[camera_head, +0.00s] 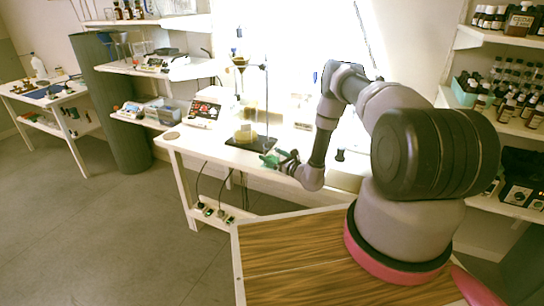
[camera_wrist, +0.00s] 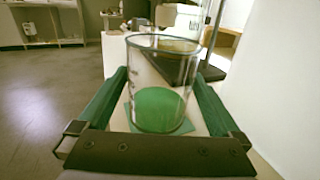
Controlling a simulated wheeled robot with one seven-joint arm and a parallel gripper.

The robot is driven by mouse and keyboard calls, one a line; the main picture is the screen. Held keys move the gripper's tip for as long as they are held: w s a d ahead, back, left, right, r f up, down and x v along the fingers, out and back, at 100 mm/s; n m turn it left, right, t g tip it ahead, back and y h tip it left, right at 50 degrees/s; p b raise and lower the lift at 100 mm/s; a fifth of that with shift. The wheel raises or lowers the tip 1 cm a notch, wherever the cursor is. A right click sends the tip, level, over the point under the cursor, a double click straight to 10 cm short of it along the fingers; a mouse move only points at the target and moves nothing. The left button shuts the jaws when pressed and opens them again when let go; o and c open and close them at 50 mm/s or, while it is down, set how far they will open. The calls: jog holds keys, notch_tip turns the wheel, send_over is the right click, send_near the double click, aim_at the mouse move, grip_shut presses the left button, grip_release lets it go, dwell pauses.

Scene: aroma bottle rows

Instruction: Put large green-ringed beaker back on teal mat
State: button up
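A clear glass beaker (camera_wrist: 160,75) stands upright between the two green fingers of my gripper (camera_wrist: 161,76) in the wrist view. Its lower part looks green. A teal mat (camera_wrist: 128,116) shows around its base; I cannot tell whether the base touches it. The finger ends lie close to the glass on both sides, and I cannot tell whether they press on it. In the head view my gripper (camera_head: 272,159) is low at the front edge of the white table (camera_head: 205,147); the beaker is not clear there.
A dark stand base (camera_head: 250,143) with a rod and glassware stands just behind my gripper. A device with a red panel (camera_head: 208,106) is farther left. Bottle shelves (camera_head: 500,118) stand at the right. The table's left end is mostly clear.

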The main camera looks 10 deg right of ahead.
jog(key=v, duration=1.2)
jog(key=shift+r, duration=0.15)
jog(key=shift+s, duration=0.1)
